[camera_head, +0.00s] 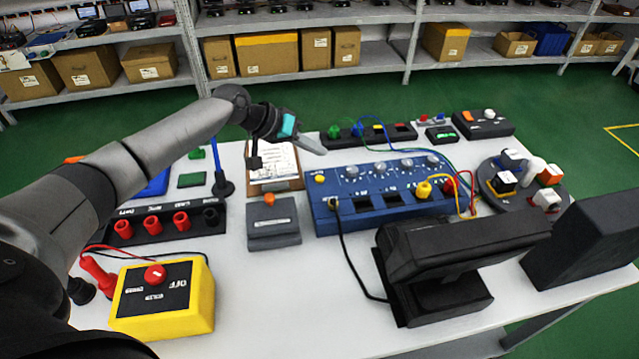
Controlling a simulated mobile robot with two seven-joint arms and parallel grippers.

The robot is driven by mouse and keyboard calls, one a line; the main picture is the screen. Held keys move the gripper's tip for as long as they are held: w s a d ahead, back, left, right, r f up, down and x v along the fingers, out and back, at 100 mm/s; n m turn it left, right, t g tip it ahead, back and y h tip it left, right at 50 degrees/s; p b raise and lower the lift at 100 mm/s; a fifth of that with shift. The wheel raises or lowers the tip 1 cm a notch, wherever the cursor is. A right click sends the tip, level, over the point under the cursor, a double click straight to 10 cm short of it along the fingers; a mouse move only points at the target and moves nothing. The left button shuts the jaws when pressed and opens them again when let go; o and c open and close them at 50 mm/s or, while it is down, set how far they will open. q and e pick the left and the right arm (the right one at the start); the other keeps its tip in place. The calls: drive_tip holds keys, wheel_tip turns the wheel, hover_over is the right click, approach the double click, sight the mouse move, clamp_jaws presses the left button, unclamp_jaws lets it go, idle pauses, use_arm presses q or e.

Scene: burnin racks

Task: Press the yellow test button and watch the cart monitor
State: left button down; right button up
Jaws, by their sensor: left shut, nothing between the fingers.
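A blue test unit (345,218) with knobs, sockets and cables lies across the middle of the white table. A small round yellow button (320,179) sits at its upper left corner. My left gripper (316,146) comes in from the left, shut and empty. In the picture its tips show just above the yellow button, apart from it; I cannot tell its height over the table. A black monitor-like device (465,243) on a stand is at the front right. Its screen face does not show. My right gripper is not in view.
A yellow box (190,300) with a red button is at front left. Also on the table are a grey box with an orange knob (273,222), a clipboard (278,165), a round connector stand (560,195) and a tall black box (590,240). The front middle is clear.

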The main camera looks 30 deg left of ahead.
use_arm(q)
drive_tip(key=b, duration=0.3)
hover_over(319, 179)
drive_tip(key=f, duration=0.4)
drive_tip(key=shift+s+a+f, duration=0.1)
drive_tip(key=shift+s+a, duration=0.25)
drive_tip(key=shift+f+b, duration=0.4)
drive_tip(key=shift+f, duration=0.15)
drive_tip(key=shift+f, duration=0.15)
idle(0.7)
drive_tip(key=shift+f, duration=0.3)
drive_tip(key=shift+f+b, duration=0.35)
drive_tip(key=shift+f, duration=0.15)
idle(0.7)
drive_tip(key=shift+r, duration=0.1)
drive_tip(key=shift+r+p, duration=0.8)
drive_tip(key=shift+p, duration=0.15)
